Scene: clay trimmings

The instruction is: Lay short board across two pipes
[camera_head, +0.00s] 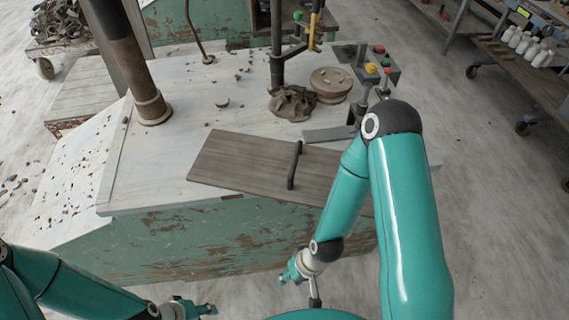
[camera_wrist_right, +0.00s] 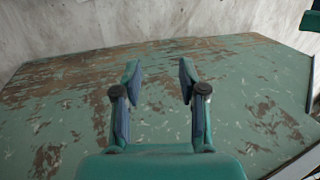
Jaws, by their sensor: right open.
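A grey-brown wooden board (camera_head: 235,165) with a black bar handle (camera_head: 295,165) lies flat on the pale bench top, its near edge at the front. A smaller grey strip (camera_head: 330,134) lies behind it, partly hidden by my right arm. I cannot tell which is the short board. A thick dark pipe (camera_head: 127,60) stands upright at the left, and a thin one (camera_head: 277,50) stands further back; no pair of lying pipes is clear. My right gripper (camera_head: 290,272) is open and empty before the bench's green front, also in the wrist view (camera_wrist_right: 160,80). My left gripper (camera_head: 203,309) is at the bottom edge, its opening unclear.
The bench top (camera_head: 165,165) carries clay scraps, a clay heap (camera_head: 292,103), a round brown disc (camera_head: 331,82) and a box with coloured buttons (camera_head: 378,65). The flaked green bench side (camera_wrist_right: 240,90) fills the wrist view. A shelf with white bottles (camera_head: 525,45) stands far right.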

